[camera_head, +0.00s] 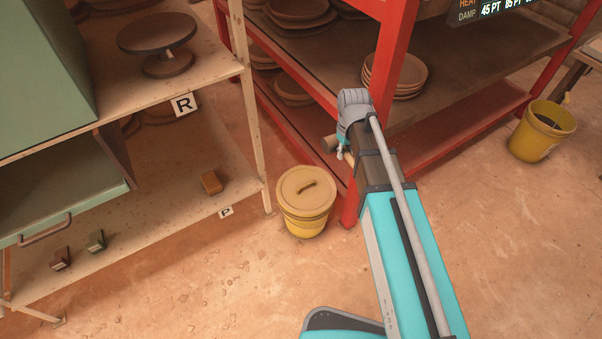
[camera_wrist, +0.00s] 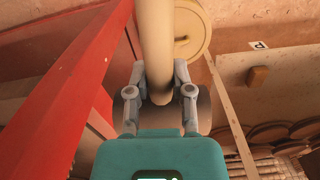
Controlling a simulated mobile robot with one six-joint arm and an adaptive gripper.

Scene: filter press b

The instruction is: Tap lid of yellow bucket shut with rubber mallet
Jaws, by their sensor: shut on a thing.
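A yellow bucket (camera_head: 305,226) stands on the floor by the red rack's post. Its tan round lid (camera_head: 306,188) with a small dark handle lies on top; I cannot tell whether it is fully seated. The lid also shows in the wrist view (camera_wrist: 196,28), partly hidden behind a pale shaft. My gripper (camera_wrist: 158,92) is shut on this pale shaft, which I take as the mallet's handle (camera_wrist: 152,38). A brown rounded part shows behind the fingers. In the head view my gripper (camera_head: 343,148) is above and right of the lid, apart from it, mostly hidden by my arm.
The red rack (camera_head: 394,50) with stacked plates stands close to my arm. A wooden shelf (camera_head: 215,160) with a brown block (camera_head: 211,182) is left of the bucket. An open yellow bucket (camera_head: 530,143) stands at the right. The floor in front is clear.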

